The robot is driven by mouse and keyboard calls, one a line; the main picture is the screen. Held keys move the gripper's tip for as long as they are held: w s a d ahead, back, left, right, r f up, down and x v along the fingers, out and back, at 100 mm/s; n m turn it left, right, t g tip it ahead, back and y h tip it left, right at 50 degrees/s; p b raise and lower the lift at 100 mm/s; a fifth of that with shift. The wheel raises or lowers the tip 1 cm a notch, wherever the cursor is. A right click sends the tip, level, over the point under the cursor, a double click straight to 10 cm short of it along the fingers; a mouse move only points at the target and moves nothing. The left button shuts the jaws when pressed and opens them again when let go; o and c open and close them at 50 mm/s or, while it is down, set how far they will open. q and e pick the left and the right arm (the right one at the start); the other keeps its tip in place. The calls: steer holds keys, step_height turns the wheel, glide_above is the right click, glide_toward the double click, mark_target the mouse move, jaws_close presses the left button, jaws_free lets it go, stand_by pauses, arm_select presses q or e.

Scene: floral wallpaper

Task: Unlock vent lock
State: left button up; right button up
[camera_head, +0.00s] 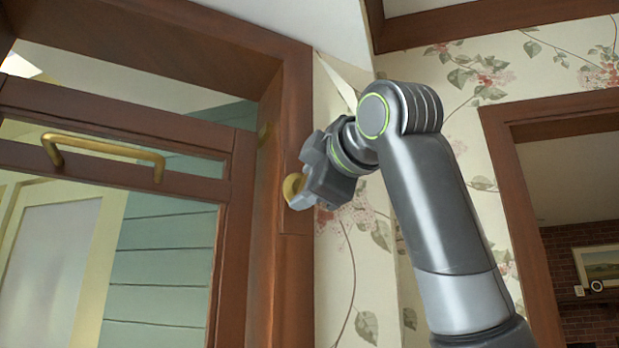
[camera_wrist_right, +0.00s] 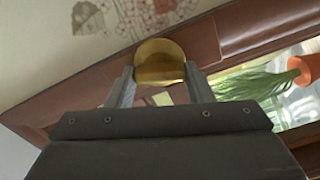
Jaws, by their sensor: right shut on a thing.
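The vent lock is a round brass piece (camera_head: 291,187) on the brown wooden frame to the right of the vent window. My right gripper (camera_head: 297,193) is at the lock, with its arm coming in from the lower right. In the right wrist view the brass lock (camera_wrist_right: 160,62) sits between the two fingertips of my right gripper (camera_wrist_right: 160,78), which are shut on it. The vent window (camera_head: 110,112) has a wooden frame and a brass bar handle (camera_head: 105,147). The gripper body hides part of the lock in the head view. My left gripper is not in view.
Floral wallpaper (camera_head: 350,270) covers the wall right of the frame. A wooden-framed opening (camera_head: 507,160) lies further right, with a brick wall and a picture beyond. In the wrist view a plant in an orange pot (camera_wrist_right: 303,72) shows at the right.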

steer(key=shift+f+n+p, duration=0.1)
steer(key=shift+n+p, duration=0.25)
steer(key=shift+n, duration=1.85)
steer(key=shift+f, duration=0.1)
steer(key=o, duration=1)
steer(key=shift+a, duration=0.1)
steer(key=shift+c, duration=0.2)
steer(key=b+v, duration=0.6)
steer(key=v, duration=1.1)
steer(key=shift+s, duration=0.25)
